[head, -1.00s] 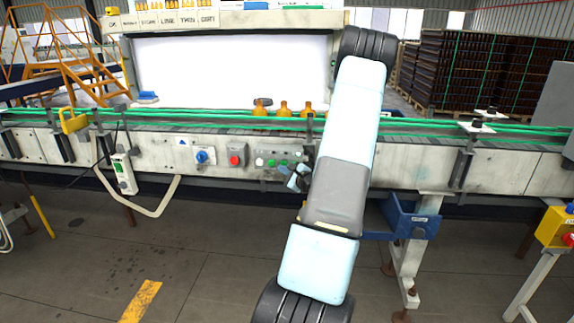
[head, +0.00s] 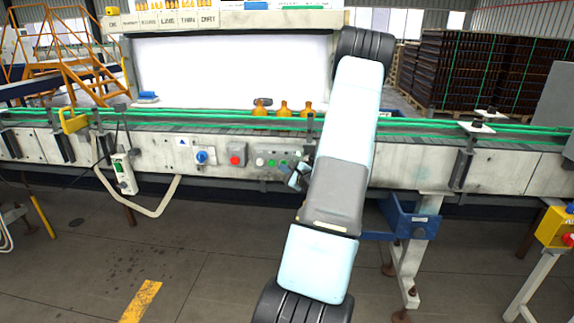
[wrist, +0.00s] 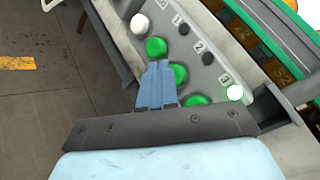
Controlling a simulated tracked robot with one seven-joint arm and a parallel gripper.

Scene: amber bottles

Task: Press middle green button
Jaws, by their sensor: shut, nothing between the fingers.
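The button panel shows in the wrist view, with a column of green buttons beside the numbers 1, 2 and 3. The middle green button (wrist: 180,73) is beside the right edge of my fingers, which partly cover it. The upper green button (wrist: 156,47) lies just beyond the fingertips, and the lower green button (wrist: 197,100) is to the right near the finger bases. My gripper (wrist: 160,66) is shut and empty, its blue fingers together over the panel. Contact cannot be told. In the head view my gripper (head: 294,178) is at the panel's lower right.
A white button (wrist: 139,23) sits at the panel's upper end, and a white round light (wrist: 235,92) at the other end. Black knobs (wrist: 208,59) line the numbers. A red button box (head: 236,158) and a blue switch (head: 202,157) are farther left. Bottles (head: 283,108) stand on the conveyor above.

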